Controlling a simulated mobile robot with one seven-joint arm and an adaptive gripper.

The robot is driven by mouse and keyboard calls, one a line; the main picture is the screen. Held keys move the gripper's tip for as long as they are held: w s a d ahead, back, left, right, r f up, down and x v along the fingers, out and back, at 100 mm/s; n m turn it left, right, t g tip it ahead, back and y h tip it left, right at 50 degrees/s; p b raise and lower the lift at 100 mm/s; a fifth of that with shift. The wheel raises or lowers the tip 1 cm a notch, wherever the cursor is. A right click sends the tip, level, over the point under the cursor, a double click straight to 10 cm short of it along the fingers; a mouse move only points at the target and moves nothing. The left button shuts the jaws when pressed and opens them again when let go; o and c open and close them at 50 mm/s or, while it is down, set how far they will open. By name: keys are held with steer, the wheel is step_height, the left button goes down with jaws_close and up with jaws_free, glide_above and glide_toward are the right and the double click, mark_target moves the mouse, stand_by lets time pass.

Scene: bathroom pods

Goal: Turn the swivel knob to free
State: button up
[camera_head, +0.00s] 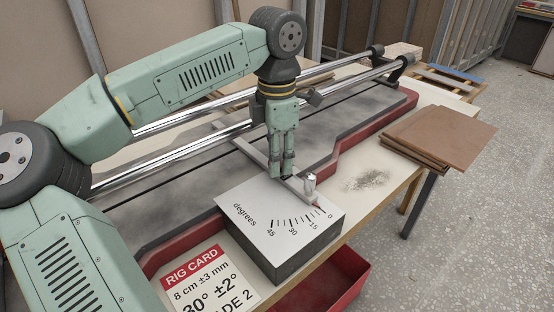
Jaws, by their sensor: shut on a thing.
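The knob's exact turn cannot be seen. A grey metal fence bar (253,153) runs under the fingertips, across the bed and onto the block. Its red-tipped end (318,206) lies near the 0 mark. The white scale plate (257,205) is marked in degrees, from 0 at right to 45 at left.
Two chrome rails (185,122) run above the grey bed behind my gripper. A rig card (205,280) lies in front of the block. Brown tiles (440,135) are stacked at right. A red bin (325,290) sits below the bench edge.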

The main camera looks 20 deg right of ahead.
steer(key=n+b, duration=0.1)
steer(key=n, duration=0.2)
steer(key=shift+n, duration=0.3)
steer(key=shift+n+b, duration=0.4)
steer(key=shift+n, duration=1.4)
steer(key=o, duration=1.1)
steer(key=shift+o, duration=0.2)
step_height(320, 180, up, 12)
steer(key=shift+s, duration=0.1)
